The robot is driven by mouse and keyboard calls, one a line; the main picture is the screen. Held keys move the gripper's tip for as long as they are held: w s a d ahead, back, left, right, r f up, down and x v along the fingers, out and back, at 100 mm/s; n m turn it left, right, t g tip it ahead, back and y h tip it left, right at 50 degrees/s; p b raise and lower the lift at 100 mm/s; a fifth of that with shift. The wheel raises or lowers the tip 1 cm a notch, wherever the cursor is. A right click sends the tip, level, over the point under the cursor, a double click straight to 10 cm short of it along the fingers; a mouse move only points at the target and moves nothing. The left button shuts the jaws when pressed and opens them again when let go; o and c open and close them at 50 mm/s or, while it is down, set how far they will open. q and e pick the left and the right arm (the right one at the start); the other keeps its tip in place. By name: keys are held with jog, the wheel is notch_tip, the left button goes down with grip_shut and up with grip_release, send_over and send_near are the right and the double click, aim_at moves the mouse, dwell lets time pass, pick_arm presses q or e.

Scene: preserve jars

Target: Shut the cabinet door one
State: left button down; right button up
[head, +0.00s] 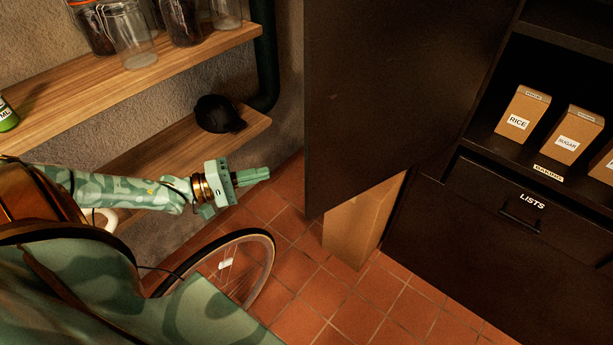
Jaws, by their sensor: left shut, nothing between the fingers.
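The dark cabinet door (390,90) stands open in the middle of the head view, swung out from the dark cabinet (440,225) on the right. Its lower edge is above the tiled floor. My left gripper (262,174) is shut and empty, to the left of the door's free edge and apart from it. The open shelf inside the cabinet shows to the right of the door. My right gripper is not in view.
A cardboard box (358,222) stands on the floor below the door. Wooden shelves with jars (130,40) and a black object (218,114) line the left wall. A wheel (262,262) is near my arm. Boxes labelled RICE (520,112) and SUGAR (572,135) stand above a LISTS drawer (540,200).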

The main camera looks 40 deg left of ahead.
aim_at(307, 178)
pick_arm(q)
jog(key=w+d, duration=0.2)
jog(key=d, duration=0.1)
jog(key=w+d, duration=0.2)
jog(key=d, duration=0.1)
jog(key=w+d, duration=0.2)
jog(key=d, duration=0.1)
jog(key=shift+b, duration=0.35)
jog(key=shift+d, duration=0.25)
